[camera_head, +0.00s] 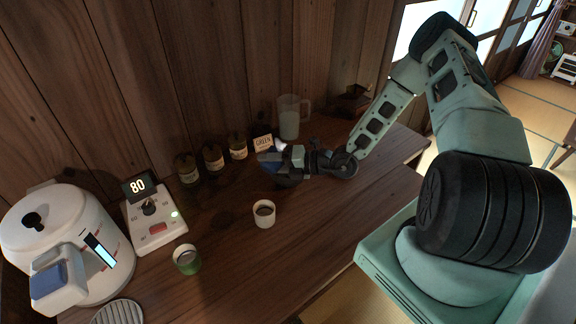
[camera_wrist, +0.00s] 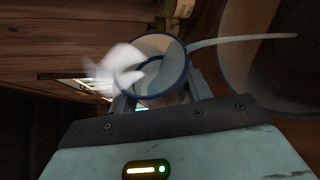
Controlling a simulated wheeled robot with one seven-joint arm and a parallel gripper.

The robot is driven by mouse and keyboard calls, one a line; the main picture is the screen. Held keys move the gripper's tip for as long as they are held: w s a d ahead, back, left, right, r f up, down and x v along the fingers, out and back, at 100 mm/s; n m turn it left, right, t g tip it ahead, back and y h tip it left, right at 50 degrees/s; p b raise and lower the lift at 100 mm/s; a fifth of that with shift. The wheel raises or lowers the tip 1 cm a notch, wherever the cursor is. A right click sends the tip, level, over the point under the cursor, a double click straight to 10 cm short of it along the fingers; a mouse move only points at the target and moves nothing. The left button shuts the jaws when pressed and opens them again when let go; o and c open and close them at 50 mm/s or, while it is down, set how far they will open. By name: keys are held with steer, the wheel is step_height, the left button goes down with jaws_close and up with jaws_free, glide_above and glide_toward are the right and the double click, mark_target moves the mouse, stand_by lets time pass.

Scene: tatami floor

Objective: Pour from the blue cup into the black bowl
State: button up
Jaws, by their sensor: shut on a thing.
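My gripper (camera_head: 284,158) is shut on the blue cup (camera_head: 268,160) above the table. In the wrist view the cup (camera_wrist: 165,47) has a blue rim and a pale inside, between my gripper's fingers (camera_wrist: 161,95). The cup is tilted. A pale, thin stream runs from its rim to the right of the wrist view, toward the black bowl (camera_wrist: 240,85). White vapour shows at the cup's mouth. In the head view the bowl (camera_head: 288,182) is a dark shape under my gripper, mostly hidden. Its contents cannot be seen.
A white cup (camera_head: 264,214) with dark contents and a green cup (camera_head: 187,260) stand in front. A scale reading 80 (camera_head: 150,215) and a white kettle (camera_head: 65,245) stand left.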

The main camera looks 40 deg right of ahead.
steer(key=shift+d+r+m+y+b, duration=0.1)
steer(key=shift+r+m+y+b, duration=0.2)
steer(key=shift+b, duration=0.1)
stand_by(0.4)
steer(key=shift+w+d+r+m+t+y+p, duration=0.15)
steer(key=shift+d+m+y, duration=0.05)
steer(key=shift+d+m, duration=0.2)
steer(key=shift+w+d+r+m+t+y+p, duration=0.2)
steer(key=shift+d+m, duration=0.1)
steer(key=shift+d, duration=0.15)
stand_by(0.5)
steer(key=shift+d+f+m+t+y+b, duration=0.15)
steer(key=shift+f+m+t+y+b, duration=0.25)
steer(key=shift+m, duration=0.3)
stand_by(0.7)
steer(key=shift+d+r+m+p, duration=0.1)
steer(key=shift+r+m+p, duration=0.3)
steer(key=shift+r, duration=0.1)
steer(key=shift+f, duration=0.1)
steer(key=n, duration=0.1)
steer(key=a+n+h, duration=0.1)
steer(key=a+n+g, duration=0.1)
steer(key=shift+s+a+f+b, duration=0.25)
steer(key=shift+f+b, duration=0.1)
steer(key=shift+w+f+h, duration=0.1)
steer(key=shift+h, duration=0.3)
steer(key=shift+d, duration=0.1)
steer(key=shift+n, duration=0.3)
